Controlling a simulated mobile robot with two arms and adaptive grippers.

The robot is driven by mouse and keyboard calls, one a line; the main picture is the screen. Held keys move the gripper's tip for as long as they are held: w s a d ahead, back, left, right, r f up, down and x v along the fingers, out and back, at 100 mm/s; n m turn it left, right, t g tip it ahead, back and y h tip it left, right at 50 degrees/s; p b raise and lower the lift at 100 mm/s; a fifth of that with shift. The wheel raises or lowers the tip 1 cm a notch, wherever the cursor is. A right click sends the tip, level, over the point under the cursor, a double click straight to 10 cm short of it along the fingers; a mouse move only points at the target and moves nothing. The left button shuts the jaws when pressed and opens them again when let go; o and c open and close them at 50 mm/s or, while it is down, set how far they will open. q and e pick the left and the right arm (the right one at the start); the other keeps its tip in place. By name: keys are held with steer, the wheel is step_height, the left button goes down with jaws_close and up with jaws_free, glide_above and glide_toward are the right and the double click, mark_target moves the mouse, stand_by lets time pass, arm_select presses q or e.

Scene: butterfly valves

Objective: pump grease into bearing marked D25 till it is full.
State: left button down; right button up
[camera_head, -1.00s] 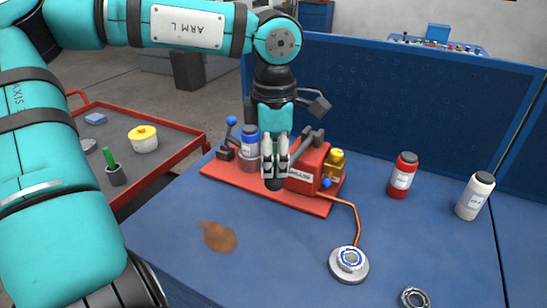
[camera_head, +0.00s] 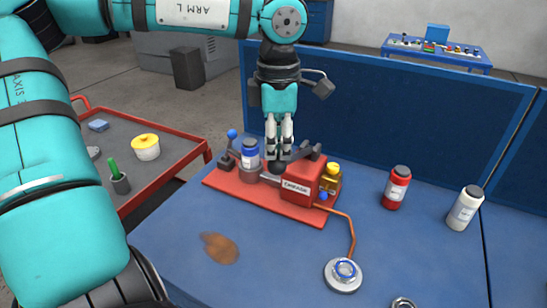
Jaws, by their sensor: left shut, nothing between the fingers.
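The red grease pump (camera_head: 305,180) stands on a red base plate on the blue bench, its front label partly readable. A dark round knob (camera_head: 278,167) shows at its left side. My left gripper (camera_head: 279,158) is shut and empty, pointing down with its fingertips at this knob; I cannot tell if they touch. Another bearing (camera_head: 403,303) is cut off by the bottom edge. No D25 marking is legible. My right gripper is not in view.
A blue-labelled jar (camera_head: 250,153) and a blue-knobbed lever stand on the plate's left. A red bottle (camera_head: 396,188) and a white bottle (camera_head: 465,208) stand right. A brown stain (camera_head: 220,248) marks the bench. A red cart (camera_head: 165,173) is left, a blue panel (camera_head: 380,120) behind.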

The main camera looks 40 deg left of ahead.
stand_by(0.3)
arm_select(q)
step_height(320, 180, up, 6)
steer(key=p, duration=0.4)
stand_by(0.7)
